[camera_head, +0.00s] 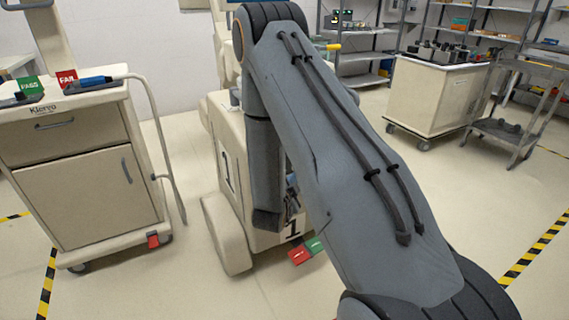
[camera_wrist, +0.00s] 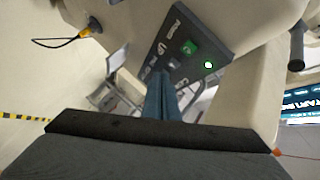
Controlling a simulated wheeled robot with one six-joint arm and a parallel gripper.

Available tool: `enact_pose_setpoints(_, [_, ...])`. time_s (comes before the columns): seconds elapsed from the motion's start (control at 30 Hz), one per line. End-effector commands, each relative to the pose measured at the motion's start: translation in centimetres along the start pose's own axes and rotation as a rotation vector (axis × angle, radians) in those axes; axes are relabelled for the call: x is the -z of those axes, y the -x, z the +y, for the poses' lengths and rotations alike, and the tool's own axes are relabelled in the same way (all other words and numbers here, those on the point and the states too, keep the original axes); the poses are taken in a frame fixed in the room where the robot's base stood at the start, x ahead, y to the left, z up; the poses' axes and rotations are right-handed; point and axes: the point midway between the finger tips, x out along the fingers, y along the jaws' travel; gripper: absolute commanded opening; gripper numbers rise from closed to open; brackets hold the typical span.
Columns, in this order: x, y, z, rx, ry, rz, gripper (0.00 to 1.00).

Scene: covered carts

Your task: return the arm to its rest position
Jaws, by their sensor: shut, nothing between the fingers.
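My grey arm fills the middle of the head view, its upper link running from the lower right up to a bent elbow at the top. The forearm hangs down from there in front of a cream machine. My gripper (camera_wrist: 160,76) shows in the wrist view as two blue-grey fingers pressed together, with nothing between them. Its tips overlap a dark control panel (camera_wrist: 186,47) in the picture; I cannot tell the distance between them. In the head view the arm links mostly hide the gripper.
The cream machine (camera_head: 226,160) stands close behind my forearm. A cream cart (camera_head: 75,180) with PASS (camera_head: 29,85) and FAIL (camera_head: 67,78) blocks is at left. A red-and-green block (camera_head: 307,252) lies by the machine's base. A white cart (camera_head: 437,97) and grey trolley (camera_head: 520,100) stand at back right.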

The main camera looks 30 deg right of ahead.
Motion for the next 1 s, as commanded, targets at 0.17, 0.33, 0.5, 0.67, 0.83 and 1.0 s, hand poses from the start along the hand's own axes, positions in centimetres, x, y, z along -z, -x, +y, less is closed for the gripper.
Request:
enact_pose_setpoints(0.17, [0.2,0.2,0.2,0.000,0.000,0.000,0.00])
enact_pose_setpoints(0.33, [0.2,0.2,0.2,0.000,0.000,0.000,0.00])
enact_pose_setpoints(0.5, [0.2,0.2,0.1,0.000,0.000,0.000,0.00])
enact_pose_setpoints(0.67, [-0.2,0.5,-0.7,-0.021,0.020,-0.041,0.00])
enact_pose_setpoints(0.83, [-1.9,2.6,-3.3,-0.101,0.137,-0.230,0.00])
enact_pose_setpoints(1.0, [-3.6,7.7,-5.8,-0.171,0.343,-0.496,0.00])
